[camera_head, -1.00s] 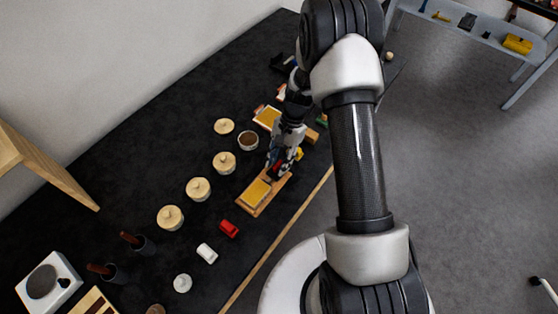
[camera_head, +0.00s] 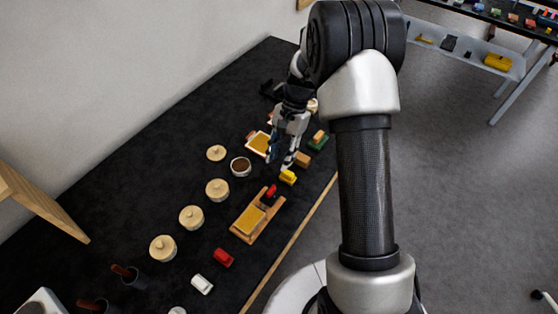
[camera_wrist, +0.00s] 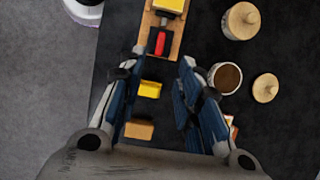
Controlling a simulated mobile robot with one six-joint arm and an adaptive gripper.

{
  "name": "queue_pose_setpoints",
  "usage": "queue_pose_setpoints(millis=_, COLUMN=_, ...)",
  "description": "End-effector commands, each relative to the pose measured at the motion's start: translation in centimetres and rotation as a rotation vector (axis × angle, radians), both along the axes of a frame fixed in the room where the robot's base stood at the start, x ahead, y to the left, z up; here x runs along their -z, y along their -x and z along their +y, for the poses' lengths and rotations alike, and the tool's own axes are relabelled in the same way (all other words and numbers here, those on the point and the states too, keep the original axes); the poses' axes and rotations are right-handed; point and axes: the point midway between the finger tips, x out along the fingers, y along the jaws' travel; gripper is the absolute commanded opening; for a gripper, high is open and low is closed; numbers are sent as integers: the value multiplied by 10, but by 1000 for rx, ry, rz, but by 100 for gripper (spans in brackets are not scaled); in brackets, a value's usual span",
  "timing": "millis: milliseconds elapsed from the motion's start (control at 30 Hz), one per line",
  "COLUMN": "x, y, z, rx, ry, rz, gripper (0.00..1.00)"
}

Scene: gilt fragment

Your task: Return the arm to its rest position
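My gripper (camera_head: 280,161) hangs above the dark table in the head view, past the far end of a wooden tray (camera_head: 241,235). In the wrist view my gripper (camera_wrist: 161,58) has its two fingers spread well apart with nothing held between them. A yellow block (camera_wrist: 150,89) and an orange-brown block (camera_wrist: 139,130) show below, between the fingers. A small red piece (camera_wrist: 160,43) sits on the tray's near end in the wrist view; the red piece also shows in the head view (camera_head: 270,192). My arm hides part of the table's right side.
Several round lidded wooden pots (camera_head: 191,217) and a brown-filled bowl (camera_head: 241,167) stand left of the tray. A red block (camera_head: 223,257) and a white block (camera_head: 202,284) lie in front.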

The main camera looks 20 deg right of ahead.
Motion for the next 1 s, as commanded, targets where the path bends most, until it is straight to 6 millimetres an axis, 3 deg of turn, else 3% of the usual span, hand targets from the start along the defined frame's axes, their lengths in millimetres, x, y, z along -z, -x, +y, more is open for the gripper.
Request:
queue_pose_setpoints(millis=500, x=-7, y=1, z=1, rx=-15, ry=4, rz=-15, gripper=32)
queue_pose_setpoints(millis=567, x=-19, y=3, z=3, rx=-37, ry=12, rz=-38, gripper=32)
queue_pose_setpoints(millis=733, x=-78, y=22, z=12, rx=-161, ry=53, rz=-155, gripper=32)
queue_pose_setpoints(millis=1000, x=-159, y=89, z=30, rx=-413, ry=144, rz=-363, gripper=32)
